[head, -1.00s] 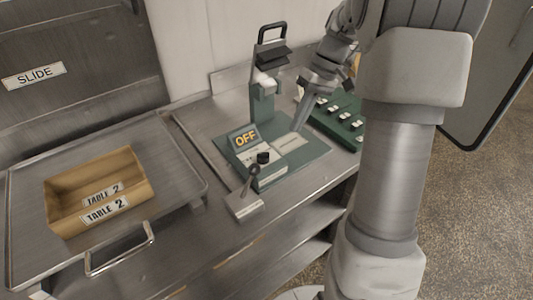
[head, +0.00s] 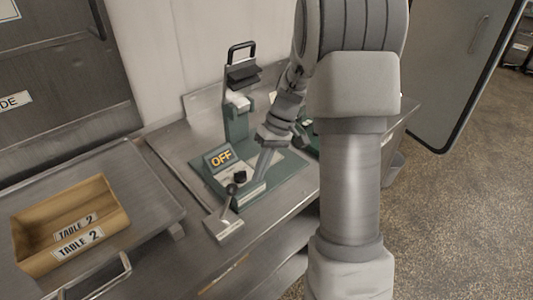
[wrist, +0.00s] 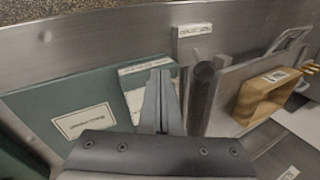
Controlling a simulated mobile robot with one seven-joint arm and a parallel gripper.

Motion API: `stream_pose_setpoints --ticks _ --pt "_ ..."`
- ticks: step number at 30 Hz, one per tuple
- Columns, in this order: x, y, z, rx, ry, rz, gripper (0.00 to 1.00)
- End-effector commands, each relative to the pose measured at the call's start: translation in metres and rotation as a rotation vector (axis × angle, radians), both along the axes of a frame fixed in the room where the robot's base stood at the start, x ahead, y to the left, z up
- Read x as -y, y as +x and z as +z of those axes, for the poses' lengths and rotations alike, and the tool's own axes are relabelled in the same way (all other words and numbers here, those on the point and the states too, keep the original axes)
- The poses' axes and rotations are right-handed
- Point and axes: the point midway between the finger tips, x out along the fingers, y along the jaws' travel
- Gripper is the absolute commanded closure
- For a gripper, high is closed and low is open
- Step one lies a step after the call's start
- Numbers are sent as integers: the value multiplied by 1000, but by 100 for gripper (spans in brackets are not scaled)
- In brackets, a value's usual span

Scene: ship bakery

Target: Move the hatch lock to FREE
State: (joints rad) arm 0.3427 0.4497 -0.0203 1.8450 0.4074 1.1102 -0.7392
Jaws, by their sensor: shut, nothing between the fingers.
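A short lever (head: 231,190) with a dark round knob stands on a small metal plate (head: 224,229) at the counter's front edge. It is the likeliest hatch lock, but its label is too small to read. In the wrist view the lever's knob (wrist: 204,72) is just right of my fingers, with a small gap visible, and a labelled plate (wrist: 194,31) lies beyond it. My gripper (head: 257,178) is shut and empty, pointing down over the green base. In the wrist view its fingertips (wrist: 160,74) are together.
A tan TABLE 2 box (head: 70,222) sits on the tray at left. A hatch marked DE (head: 15,102) is at far left.

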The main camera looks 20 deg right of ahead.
Motion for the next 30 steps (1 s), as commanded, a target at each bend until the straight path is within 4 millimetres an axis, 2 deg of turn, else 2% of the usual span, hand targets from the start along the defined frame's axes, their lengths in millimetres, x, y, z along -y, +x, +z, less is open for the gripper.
stream_pose_setpoints --ticks 3,9,30 --pt "-19 -3 1 1 1 4 100" --pt "-37 -7 2 1 0 2 100" --pt "-42 -2 4 8 -19 1 100"
